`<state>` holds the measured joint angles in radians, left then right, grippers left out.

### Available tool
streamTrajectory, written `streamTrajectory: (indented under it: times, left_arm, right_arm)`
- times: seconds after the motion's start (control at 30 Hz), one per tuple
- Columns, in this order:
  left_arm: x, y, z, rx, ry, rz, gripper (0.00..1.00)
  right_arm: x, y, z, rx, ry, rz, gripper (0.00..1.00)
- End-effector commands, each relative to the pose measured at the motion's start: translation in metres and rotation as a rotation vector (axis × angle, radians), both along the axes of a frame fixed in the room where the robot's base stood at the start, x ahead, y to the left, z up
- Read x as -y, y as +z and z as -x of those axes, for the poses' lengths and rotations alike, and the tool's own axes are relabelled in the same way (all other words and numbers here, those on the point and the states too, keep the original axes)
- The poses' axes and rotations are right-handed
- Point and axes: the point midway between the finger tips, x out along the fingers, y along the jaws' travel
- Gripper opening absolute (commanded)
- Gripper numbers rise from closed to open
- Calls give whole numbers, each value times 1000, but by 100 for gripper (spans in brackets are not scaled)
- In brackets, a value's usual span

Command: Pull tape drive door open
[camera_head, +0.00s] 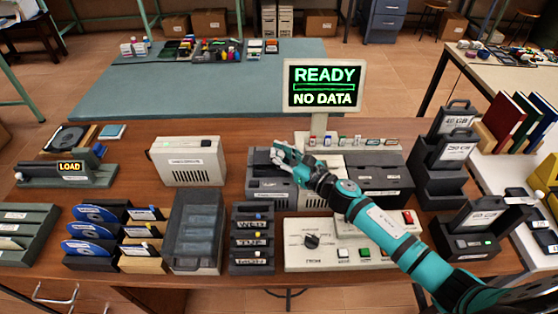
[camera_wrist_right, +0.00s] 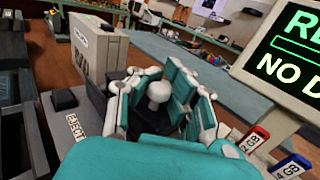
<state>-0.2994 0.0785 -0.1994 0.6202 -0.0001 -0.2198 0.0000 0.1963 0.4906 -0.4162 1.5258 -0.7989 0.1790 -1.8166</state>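A dark-topped unit (camera_head: 268,190), apparently the tape drive, stands at the middle of the wooden bench, below the monitor; its label is too small to read. My right gripper (camera_head: 285,155) is over its top rear part. In the right wrist view the teal and white fingers (camera_wrist_right: 165,95) are spread apart around a white round knob (camera_wrist_right: 158,92) above a dark surface. I cannot tell if they touch it. An EJECT label (camera_wrist_right: 76,127) sits beside the fingers. The door's state is unclear, partly hidden by the fingers. My left gripper is not in view.
The monitor (camera_head: 323,86) reads READY, NO DATA. A row of small colored cartridges (camera_head: 350,141) stands behind the drive. A beige box (camera_head: 188,161) is to the left. A control panel with a dial (camera_head: 311,240) is in front. Dark holders (camera_head: 440,170) stand right.

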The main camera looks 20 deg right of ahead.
Motion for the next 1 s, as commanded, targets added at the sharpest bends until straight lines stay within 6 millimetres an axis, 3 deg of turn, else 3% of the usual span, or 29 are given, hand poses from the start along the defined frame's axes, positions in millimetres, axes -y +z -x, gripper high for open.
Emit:
streamTrajectory:
  times: [0.03,0.13,0.47,0.5,0.77,1.0]
  left_arm:
    - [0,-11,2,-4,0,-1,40]
    - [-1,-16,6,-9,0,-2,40]
    - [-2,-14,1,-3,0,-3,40]
    - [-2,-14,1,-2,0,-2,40]
    - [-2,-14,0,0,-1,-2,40]
    - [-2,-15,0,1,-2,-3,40]
  right_arm:
    - [10,-2,-13,7,-16,9,0]
    - [14,0,-24,7,-18,8,0]
    - [17,3,-28,3,-22,6,0]
    - [17,3,-28,3,-22,6,8]
    - [15,3,-27,5,-18,4,41]
    - [13,3,-27,5,-13,3,41]
